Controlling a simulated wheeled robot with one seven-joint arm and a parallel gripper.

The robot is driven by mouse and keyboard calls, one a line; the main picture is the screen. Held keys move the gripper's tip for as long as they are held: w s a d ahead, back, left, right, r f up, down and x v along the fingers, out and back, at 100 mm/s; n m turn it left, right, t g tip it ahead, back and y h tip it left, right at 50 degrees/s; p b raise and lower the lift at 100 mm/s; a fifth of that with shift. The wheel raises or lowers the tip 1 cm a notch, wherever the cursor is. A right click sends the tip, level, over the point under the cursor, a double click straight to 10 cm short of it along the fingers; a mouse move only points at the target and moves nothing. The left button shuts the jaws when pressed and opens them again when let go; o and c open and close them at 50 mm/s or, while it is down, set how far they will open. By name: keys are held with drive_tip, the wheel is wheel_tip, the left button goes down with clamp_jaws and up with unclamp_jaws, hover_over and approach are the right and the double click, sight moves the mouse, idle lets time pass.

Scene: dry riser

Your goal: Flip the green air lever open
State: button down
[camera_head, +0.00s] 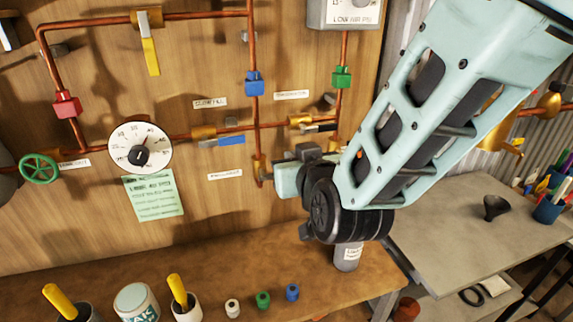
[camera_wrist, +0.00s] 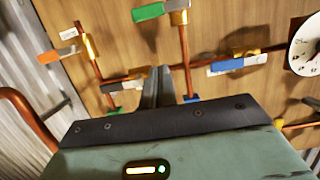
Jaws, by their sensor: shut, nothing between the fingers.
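The green lever (camera_wrist: 148,11) shows at the top of the wrist view. It extends left from a brass valve (camera_wrist: 179,16) on a copper pipe, roughly across that pipe. My gripper (camera_wrist: 164,72) has its dark fingers together, with nothing visible between them. In the wrist picture, the fingertips are below the lever and apart from it. In the head view, a brass valve (camera_head: 258,165) shows at the lower end of a vertical pipe, just left of my gripper body. The lever handle itself is hidden there behind my arm.
Nearby are a blue lever (camera_wrist: 232,64), a dark grey lever (camera_wrist: 130,80) and an orange lever (camera_wrist: 58,53). A round gauge (camera_head: 140,148) and a green handwheel (camera_head: 39,169) are at left. A wooden bench (camera_head: 225,255) below holds cups and small fittings.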

drive_tip(key=w+a+f+p, duration=0.1)
drive_tip(key=w+f+p, duration=0.1)
drive_tip(key=w+f, duration=0.2)
drive_tip(key=shift+w+a+f+p, duration=0.2)
drive_tip(key=shift+w+f+p, duration=0.15)
drive_tip(key=shift+f, duration=0.25)
drive_tip(key=shift+w+f, duration=0.1)
